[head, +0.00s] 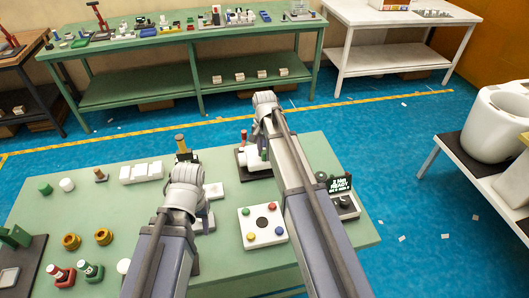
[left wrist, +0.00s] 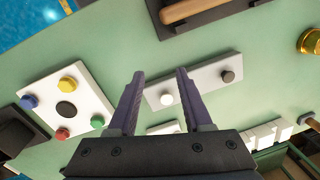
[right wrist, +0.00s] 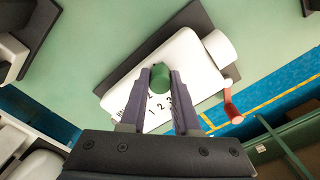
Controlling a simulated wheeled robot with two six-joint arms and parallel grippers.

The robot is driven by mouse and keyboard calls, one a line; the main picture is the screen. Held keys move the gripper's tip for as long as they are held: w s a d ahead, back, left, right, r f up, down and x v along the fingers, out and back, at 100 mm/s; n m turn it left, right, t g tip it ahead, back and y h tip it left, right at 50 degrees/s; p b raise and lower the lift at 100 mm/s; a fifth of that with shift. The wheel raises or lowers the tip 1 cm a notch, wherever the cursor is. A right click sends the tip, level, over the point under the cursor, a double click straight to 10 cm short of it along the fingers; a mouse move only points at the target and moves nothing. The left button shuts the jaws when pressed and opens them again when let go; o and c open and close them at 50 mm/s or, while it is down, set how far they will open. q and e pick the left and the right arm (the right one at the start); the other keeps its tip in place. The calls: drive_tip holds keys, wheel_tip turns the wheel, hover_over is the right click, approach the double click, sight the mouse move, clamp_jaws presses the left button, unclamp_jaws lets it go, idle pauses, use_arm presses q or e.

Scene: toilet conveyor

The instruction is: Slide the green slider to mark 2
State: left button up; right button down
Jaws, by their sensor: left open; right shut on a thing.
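The green slider (right wrist: 161,79) is a round knob on a white device (right wrist: 135,86) with a dark base, on the green table. Printed marks 1, 2 and 3 (right wrist: 160,107) show on the device beside the knob; I cannot tell which mark the knob lines up with. My right gripper (right wrist: 160,73) is shut on the knob, one finger on each side. In the head view the device (head: 252,160) is partly hidden by my right arm. My left gripper (left wrist: 160,74) is open and empty above a white plate with a white and a dark button (left wrist: 194,80).
A red-handled crank (right wrist: 231,108) sticks out from the device's side. A white panel with several coloured buttons (head: 262,226) and a small display box (head: 342,190) stand near my right arm. White blocks (head: 141,172), gold knobs (head: 103,237) and red and green pieces lie left.

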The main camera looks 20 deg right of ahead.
idle(0.6)
drive_tip(key=d, duration=0.4)
drive_tip(key=shift+s, duration=0.15)
drive_tip(key=c, duration=0.6)
unclamp_jaws()
drive_tip(key=shift+c, duration=0.2)
drive_tip(key=shift+r, duration=0.1)
wheel_tip(320, 180, up, 8)
drive_tip(key=p, duration=0.8)
drive_tip(key=shift+f, duration=0.2)
drive_tip(key=shift+a, duration=0.1)
